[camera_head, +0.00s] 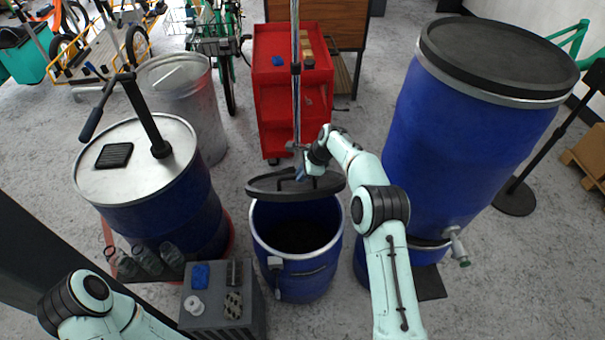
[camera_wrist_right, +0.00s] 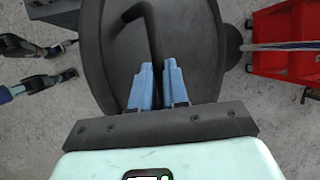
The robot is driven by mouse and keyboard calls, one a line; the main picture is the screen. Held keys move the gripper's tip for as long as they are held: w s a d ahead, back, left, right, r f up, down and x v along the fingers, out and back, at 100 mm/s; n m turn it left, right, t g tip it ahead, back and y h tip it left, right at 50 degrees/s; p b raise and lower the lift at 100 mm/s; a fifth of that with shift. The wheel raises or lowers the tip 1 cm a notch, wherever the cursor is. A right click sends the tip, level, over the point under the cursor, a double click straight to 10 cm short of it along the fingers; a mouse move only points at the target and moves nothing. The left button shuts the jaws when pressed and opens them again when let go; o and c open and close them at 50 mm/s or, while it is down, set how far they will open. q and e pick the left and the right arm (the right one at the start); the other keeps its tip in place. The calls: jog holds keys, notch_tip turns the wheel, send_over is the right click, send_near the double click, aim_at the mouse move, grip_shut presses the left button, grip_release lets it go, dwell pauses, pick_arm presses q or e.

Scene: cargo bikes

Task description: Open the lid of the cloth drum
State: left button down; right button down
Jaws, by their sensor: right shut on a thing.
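The cloth drum (camera_head: 290,262) is the small open-topped blue drum in the middle, with a dark interior showing. Its dark lid (camera_head: 262,184) is raised and tilted over the far side of the rim. My right gripper (camera_head: 302,173) is at the lid, shut on the lid's handle. In the right wrist view, the blue fingers (camera_wrist_right: 157,80) close around the bent dark handle (camera_wrist_right: 153,28) in front of the round lid (camera_wrist_right: 205,50). A clasp (camera_head: 275,264) hangs on the drum's near side. My left forearm shows at lower left; its gripper is out of view.
A blue drum with a grey top (camera_head: 150,185) stands left, and a tall blue barrel (camera_head: 450,120) stands close on the right. A red cart (camera_head: 275,95) is behind the lid. A grey box (camera_head: 217,310) carrying small items is at front left.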

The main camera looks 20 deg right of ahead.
jog(key=shift+d+f, duration=0.2)
jog(key=shift+f, duration=0.2)
jog(key=c, duration=1.2)
grip_release()
jog(key=shift+w, duration=0.1)
jog(key=shift+c, duration=0.2)
jog(key=shift+o, duration=0.6)
jog(key=shift+w, duration=0.35)
jog(key=shift+s+a+r, duration=0.1)
jog(key=shift+r, duration=0.05)
jog(key=v, duration=1.3)
jog(key=shift+s, duration=0.1)
